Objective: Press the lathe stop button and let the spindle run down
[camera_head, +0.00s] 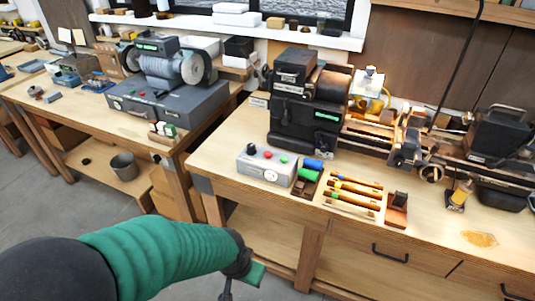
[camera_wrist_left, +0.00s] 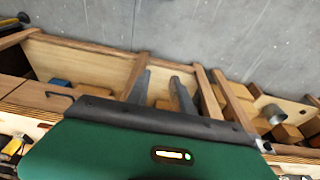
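The grey lathe control box (camera_head: 266,166) sits near the front left of the right-hand bench. Its top carries a black knob, a red button (camera_head: 267,154) and a green button (camera_head: 284,159). The dark lathe (camera_head: 307,105) stands behind it; I cannot tell whether its spindle turns. My left arm, in a green sleeve, comes in at the bottom. My left gripper (camera_head: 240,285) is low in front of the bench, below and apart from the control box. In the left wrist view its two fingers (camera_wrist_left: 160,90) are apart with nothing between them. My right gripper is not in view.
Blue and green cylinders (camera_head: 308,173), wooden-handled tools (camera_head: 354,190) and a small wooden stand (camera_head: 397,210) lie right of the control box. A double-wheel grinder (camera_head: 165,65) stands on the left bench. A grey bucket (camera_head: 124,166) sits on its lower shelf. The floor between is clear.

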